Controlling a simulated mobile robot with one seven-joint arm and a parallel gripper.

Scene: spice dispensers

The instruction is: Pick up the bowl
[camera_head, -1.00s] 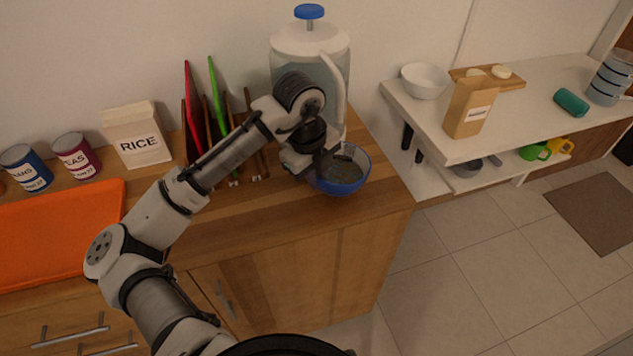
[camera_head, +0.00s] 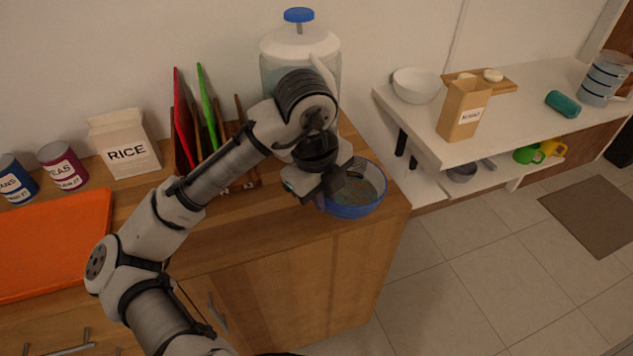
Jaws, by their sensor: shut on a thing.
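The blue bowl (camera_head: 358,208) is at the right end of the wooden counter, in front of the clear dispenser. It looks about upright, with greyish contents or a grey inside. My gripper (camera_head: 345,185) is shut on the bowl at its left rim. The fingertips and part of the rim are hidden by the gripper body. Whether the bowl's base is clear of the counter is hard to tell.
The white-lidded dispenser (camera_head: 301,50) stands behind my arm. A rack with red and green boards (camera_head: 205,105) and a rice box (camera_head: 127,145) are left of it. A white shelf (camera_head: 530,100) holds a white bowl (camera_head: 417,84) and a carton (camera_head: 464,108).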

